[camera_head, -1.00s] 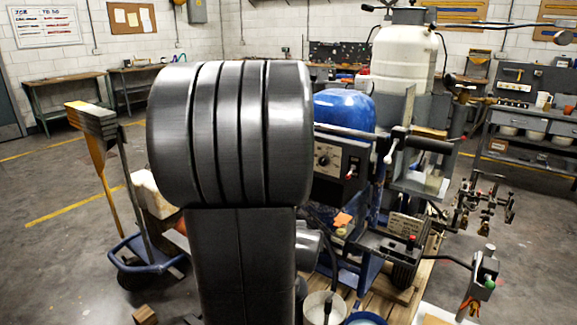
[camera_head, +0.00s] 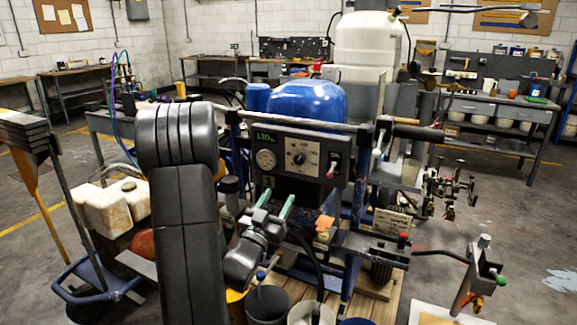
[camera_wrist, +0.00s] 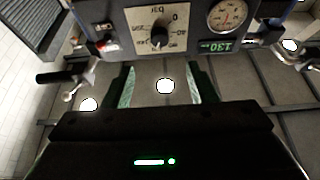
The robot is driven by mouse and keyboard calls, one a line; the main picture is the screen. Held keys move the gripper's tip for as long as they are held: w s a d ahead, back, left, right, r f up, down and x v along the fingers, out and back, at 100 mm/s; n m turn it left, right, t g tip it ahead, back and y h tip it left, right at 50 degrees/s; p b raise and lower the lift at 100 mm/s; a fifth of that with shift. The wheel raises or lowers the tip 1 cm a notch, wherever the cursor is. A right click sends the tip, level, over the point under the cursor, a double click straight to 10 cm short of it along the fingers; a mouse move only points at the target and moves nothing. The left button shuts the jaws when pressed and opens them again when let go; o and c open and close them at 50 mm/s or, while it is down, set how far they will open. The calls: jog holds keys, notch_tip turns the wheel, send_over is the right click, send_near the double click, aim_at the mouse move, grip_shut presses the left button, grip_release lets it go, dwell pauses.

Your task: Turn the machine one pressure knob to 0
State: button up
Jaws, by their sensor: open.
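The pressure knob (camera_head: 299,158) is a small black dial on a pale scale plate, on the dark control panel (camera_head: 318,190) of the striping machine. The wrist view shows the knob (camera_wrist: 158,38) upside down near the top, with a 0 on its scale; I cannot read its setting surely. My gripper (camera_head: 276,202) is open, its two green-lined fingers apart and empty, just below the panel and slightly left of the knob. In the wrist view, the fingers (camera_wrist: 165,84) are apart from the knob, which lies beyond their tips.
A round gauge (camera_head: 266,159) and a green display (camera_head: 265,137) sit left of the knob; a red-tipped toggle switch (camera_head: 333,168) sits right. A blue tank (camera_head: 307,100) is behind the panel. Buckets (camera_head: 268,304) stand below. A blue-based cart (camera_head: 100,287) stands left.

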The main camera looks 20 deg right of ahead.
aim_at(298, 163)
jog(key=p+x, duration=0.3)
jog(key=x, duration=1)
jog(key=shift+w+d, duration=0.1)
jog(key=shift+d, duration=0.05)
jog(key=c, duration=1)
jog(key=shift+o, duration=0.2)
jog(key=shift+f+n+b, duration=0.15)
jog(key=shift+n+b, duration=0.15)
